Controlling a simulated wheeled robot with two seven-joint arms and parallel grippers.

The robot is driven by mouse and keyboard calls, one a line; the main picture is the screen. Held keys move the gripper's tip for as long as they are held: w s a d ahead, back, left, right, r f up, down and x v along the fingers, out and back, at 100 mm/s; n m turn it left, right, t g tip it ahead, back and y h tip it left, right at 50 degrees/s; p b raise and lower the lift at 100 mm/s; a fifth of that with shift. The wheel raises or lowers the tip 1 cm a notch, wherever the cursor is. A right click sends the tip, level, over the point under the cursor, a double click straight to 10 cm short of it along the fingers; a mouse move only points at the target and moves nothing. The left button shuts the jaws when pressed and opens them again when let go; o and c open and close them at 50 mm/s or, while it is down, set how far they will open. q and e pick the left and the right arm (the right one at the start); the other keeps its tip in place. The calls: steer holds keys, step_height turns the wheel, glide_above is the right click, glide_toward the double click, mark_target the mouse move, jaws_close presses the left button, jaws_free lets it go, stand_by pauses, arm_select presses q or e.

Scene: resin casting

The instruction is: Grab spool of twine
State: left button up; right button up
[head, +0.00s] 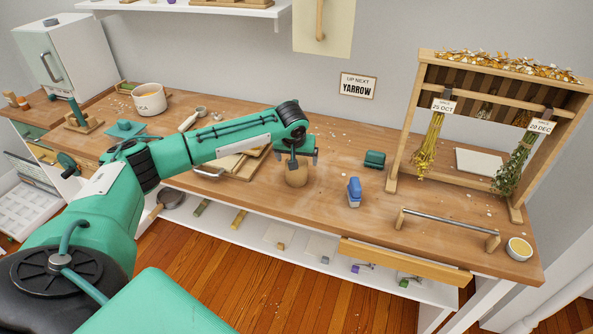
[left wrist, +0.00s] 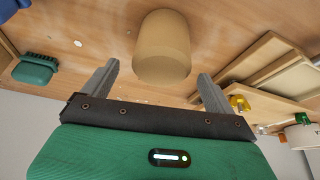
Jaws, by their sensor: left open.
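The spool of twine (head: 297,176) is a tan, rounded cylinder standing on the wooden workbench (head: 335,214). My left gripper (head: 304,161) is just above and around its top in the head view, which partly hides it. In the left wrist view the spool (left wrist: 163,48) shows between and beyond the two grey fingers of my left gripper (left wrist: 158,74). Gaps show on both sides, and the gripper is open and empty. My right gripper is not in view.
A green brush (head: 375,159) and a blue-and-white object (head: 354,192) stand right of the spool. Wooden frames (head: 245,163) lie close on its left. A drying rack (head: 402,150) with hanging flowers stands at right. The bench between spool and blue object is clear.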

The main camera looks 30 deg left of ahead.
arm_select(q)
steer(key=x, duration=0.2)
steer(key=s+x, duration=0.1)
steer(key=x, duration=0.1)
steer(key=shift+w+d+f+p, duration=0.1)
steer(key=shift+f+p, duration=0.3)
steer(key=shift+f, duration=0.1)
steer(key=shift+w+f, duration=0.2)
steer(key=shift+f, duration=0.25)
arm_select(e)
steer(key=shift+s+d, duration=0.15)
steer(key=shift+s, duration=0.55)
arm_select(q)
steer(key=c, duration=1)
steer(key=shift+c, duration=0.6)
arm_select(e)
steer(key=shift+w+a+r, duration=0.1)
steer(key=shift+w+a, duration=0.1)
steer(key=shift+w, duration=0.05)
arm_select(q)
steer(key=shift+r, duration=0.1)
